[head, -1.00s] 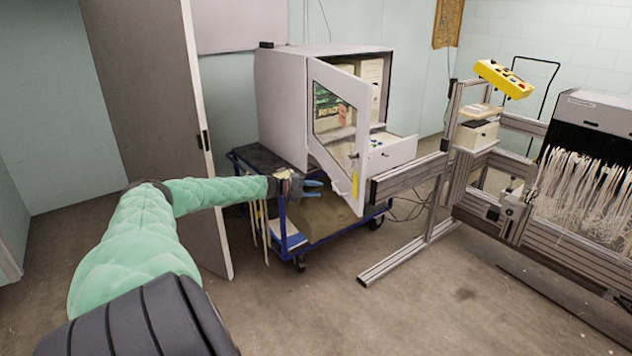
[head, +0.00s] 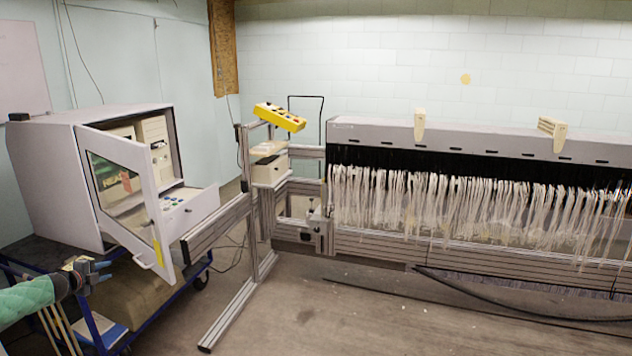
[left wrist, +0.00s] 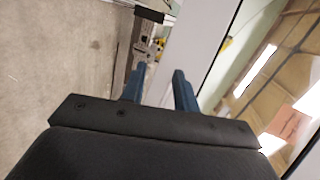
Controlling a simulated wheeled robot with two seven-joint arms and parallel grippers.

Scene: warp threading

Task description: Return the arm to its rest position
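My left arm, in a green quilted sleeve, comes in at the lower left of the head view. My left gripper (head: 100,271) is in front of the open cabinet door, above the blue cart. In the left wrist view its two blue fingers (left wrist: 160,88) stand apart with nothing between them. The pale cabinet door (left wrist: 190,42) lies beyond the fingertips there. My right gripper is in neither view.
The grey cabinet (head: 50,180) stands on a blue cart (head: 180,300) with its glazed door (head: 125,190) swung open. An aluminium frame (head: 262,215) and a long loom with hanging white threads (head: 440,205) stand to the right. The floor (head: 330,320) in front is clear.

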